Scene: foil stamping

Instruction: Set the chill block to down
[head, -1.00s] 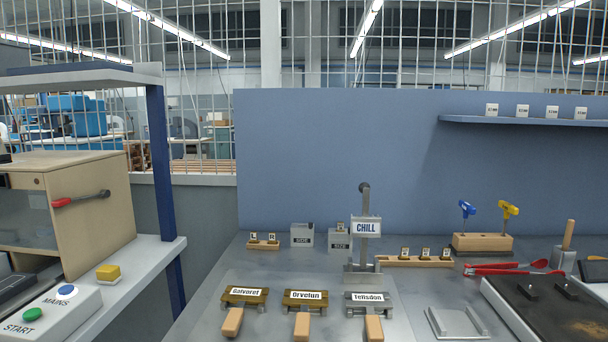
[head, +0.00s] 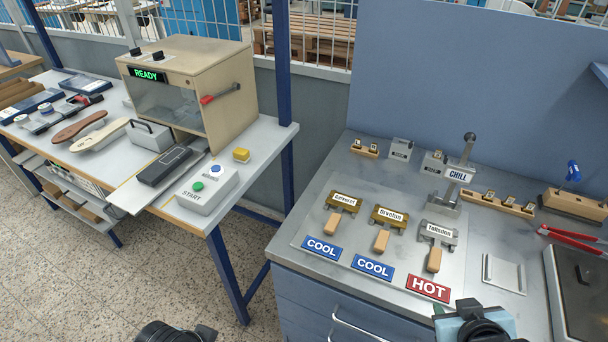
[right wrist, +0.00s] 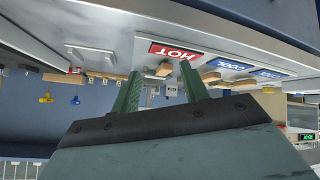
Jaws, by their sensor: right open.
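The chill block (head: 458,174) is a grey metal unit with a CHILL label on an upright post. The post has a dark round knob (head: 470,137) at its top and stands behind the Tellsdon holder (head: 440,233). The CHILL label sits raised above the base. My right gripper (right wrist: 160,90) is open and empty, with two green fingers apart in the right wrist view. My left gripper's jaws are not visible.
Galvoret (head: 343,202) and Orvelon (head: 387,215) holders have COOL signs in front; Tellsdon has a red HOT sign (head: 429,289). A wooden rack (head: 496,203) stands right of the post. A grey tray (head: 504,272) lies at right. An oven reading READY (head: 188,95) stands left.

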